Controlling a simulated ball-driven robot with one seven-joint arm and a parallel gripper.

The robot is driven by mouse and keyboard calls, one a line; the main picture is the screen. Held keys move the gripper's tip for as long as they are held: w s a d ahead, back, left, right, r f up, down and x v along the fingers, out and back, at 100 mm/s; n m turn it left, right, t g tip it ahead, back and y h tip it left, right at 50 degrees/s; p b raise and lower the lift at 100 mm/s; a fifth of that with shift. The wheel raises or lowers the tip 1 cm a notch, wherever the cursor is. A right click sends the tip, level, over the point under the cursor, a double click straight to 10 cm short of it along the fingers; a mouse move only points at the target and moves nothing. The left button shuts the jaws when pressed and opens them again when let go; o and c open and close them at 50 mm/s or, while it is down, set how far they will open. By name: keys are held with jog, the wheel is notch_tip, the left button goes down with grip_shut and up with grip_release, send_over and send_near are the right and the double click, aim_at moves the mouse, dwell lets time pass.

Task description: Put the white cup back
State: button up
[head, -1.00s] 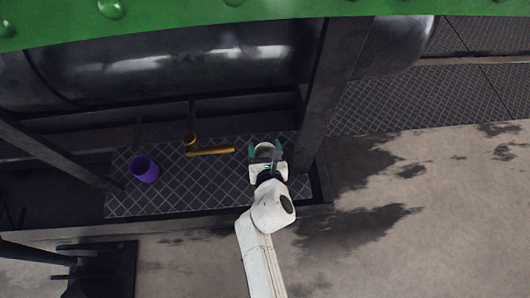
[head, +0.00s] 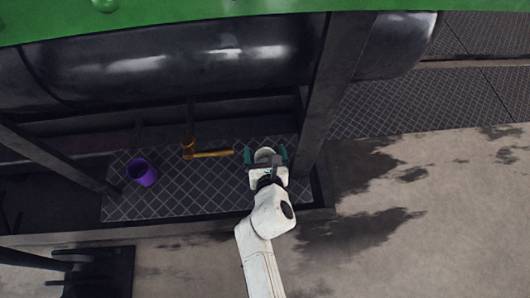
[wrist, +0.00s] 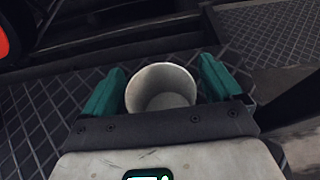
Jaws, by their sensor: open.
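The white cup (head: 264,154) stands upright at the right end of the dark tread-plate shelf, close to the slanted post. It also shows in the wrist view (wrist: 161,88), its empty inside facing the camera. My gripper (head: 265,156) is open, with its green fingers on either side of the cup. In the wrist view the left finger looks close to the cup wall and a small gap shows at the right finger (wrist: 216,78). The lower part of the cup is hidden by my gripper.
A purple cup (head: 141,172) stands at the shelf's left end. A yellow hammer-like tool (head: 208,153) lies between it and my gripper. A dark post (head: 325,95) rises just right of my gripper. A large black cylinder (head: 170,60) overhangs the back. The tread-plate shelf (head: 190,195) is bare in front.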

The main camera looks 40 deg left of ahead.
jog(key=shift+r, duration=0.2)
jog(key=shift+s+d+r+p, duration=0.15)
jog(key=shift+s+d+p, duration=0.1)
jog(key=shift+p, duration=0.15)
jog(key=p+v, duration=0.5)
jog(key=v, duration=0.6)
jog(key=shift+d, duration=0.15)
